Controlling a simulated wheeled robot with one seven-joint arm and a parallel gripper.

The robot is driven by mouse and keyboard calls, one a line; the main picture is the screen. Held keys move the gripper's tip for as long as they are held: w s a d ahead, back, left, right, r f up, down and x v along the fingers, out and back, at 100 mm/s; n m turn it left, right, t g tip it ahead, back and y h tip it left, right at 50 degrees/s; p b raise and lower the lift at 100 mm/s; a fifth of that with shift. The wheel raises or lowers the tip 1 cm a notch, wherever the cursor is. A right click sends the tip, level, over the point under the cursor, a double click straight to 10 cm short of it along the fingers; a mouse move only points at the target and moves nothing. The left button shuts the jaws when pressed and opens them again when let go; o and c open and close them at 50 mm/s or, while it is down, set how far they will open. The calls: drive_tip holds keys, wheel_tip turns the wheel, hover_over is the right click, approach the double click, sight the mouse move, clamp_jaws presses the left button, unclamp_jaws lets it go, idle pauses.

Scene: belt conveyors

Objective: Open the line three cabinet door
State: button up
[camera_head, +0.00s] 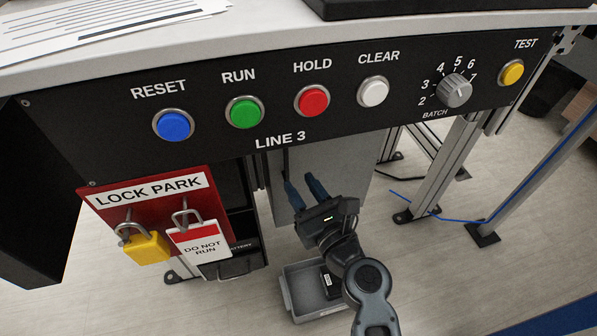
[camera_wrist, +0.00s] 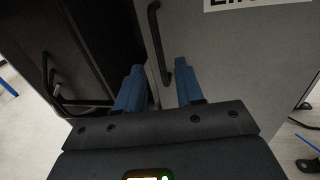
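The grey line three cabinet door (camera_head: 345,165) is below the LINE 3 panel, partly hidden behind my gripper. In the wrist view the door (camera_wrist: 235,60) fills the right side, with part of a white label at the top. Its black bar handle (camera_wrist: 154,35) runs along the door's left edge. My gripper (camera_head: 301,180) points at the door with its two blue fingers apart. In the wrist view the lower handle end shows between the fingers (camera_wrist: 160,66), nearer the right one; I cannot tell whether they touch. A dark space lies left of the door's edge.
The black button panel (camera_head: 290,135) overhangs the door. The red lock park board (camera_head: 100,204) holds a yellow padlock (camera_head: 148,247) and a tagged one. A grey bin (camera_head: 290,290) stands on the floor beneath my arm. A metal frame leg (camera_head: 447,165) stands to the right.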

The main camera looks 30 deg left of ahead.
sight(287, 166)
drive_tip(key=shift+b+x, duration=0.6)
drive_tip(key=shift+x, duration=1.85)
clamp_jaws()
